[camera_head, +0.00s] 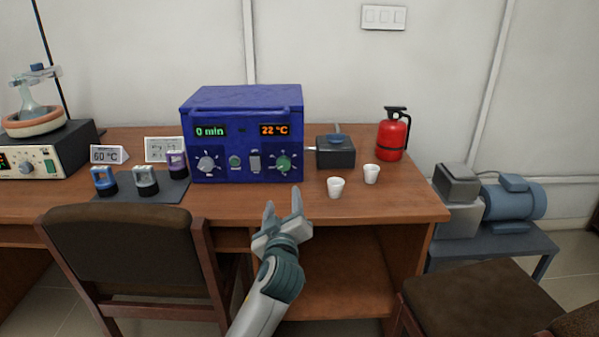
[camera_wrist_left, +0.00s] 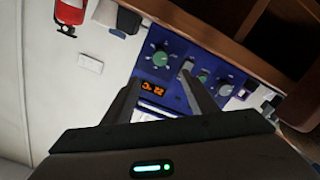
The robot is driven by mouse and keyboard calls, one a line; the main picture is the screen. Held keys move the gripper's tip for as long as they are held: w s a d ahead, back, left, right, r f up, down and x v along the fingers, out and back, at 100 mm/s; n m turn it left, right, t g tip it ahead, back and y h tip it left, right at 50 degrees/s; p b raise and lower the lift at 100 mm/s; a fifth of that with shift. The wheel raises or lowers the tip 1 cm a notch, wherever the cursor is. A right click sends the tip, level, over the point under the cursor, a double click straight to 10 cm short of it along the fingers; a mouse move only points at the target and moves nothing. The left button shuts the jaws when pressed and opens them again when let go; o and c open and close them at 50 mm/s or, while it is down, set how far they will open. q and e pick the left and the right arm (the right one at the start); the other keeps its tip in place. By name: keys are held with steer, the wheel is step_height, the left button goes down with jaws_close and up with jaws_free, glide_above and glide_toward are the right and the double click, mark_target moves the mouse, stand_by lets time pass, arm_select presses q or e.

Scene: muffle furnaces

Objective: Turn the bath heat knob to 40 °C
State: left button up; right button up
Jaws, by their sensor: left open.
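The blue bath unit (camera_head: 240,98) stands on the wooden table, its front facing me. Its orange display (camera_head: 274,130) reads 22 °C. Below that display is a green knob (camera_head: 281,164), which I take as the heat knob; its scale is too small to read. The knob also shows in the left wrist view (camera_wrist_left: 160,60), near the upside-down display (camera_wrist_left: 153,88). My left gripper (camera_head: 282,202) is open and empty, in front of and below the knob, apart from the panel. Its fingers (camera_wrist_left: 161,78) also show in the wrist view. My right gripper is out of view.
A grey knob (camera_head: 207,165), small green button (camera_head: 235,161) and switch (camera_head: 255,162) share the panel. White cups (camera_head: 335,188), a dark box (camera_head: 335,153) and a red extinguisher (camera_head: 392,138) stand right. Coloured-top items and a 60 °C card (camera_head: 107,155) stand left. Chairs (camera_head: 128,255) stand in front.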

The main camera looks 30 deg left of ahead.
mark_target(284, 167)
arm_select(q)
steer(key=x, duration=1.7)
steer(key=shift+w, duration=0.15)
steer(key=shift+f, duration=0.1)
steer(key=c, duration=1.1)
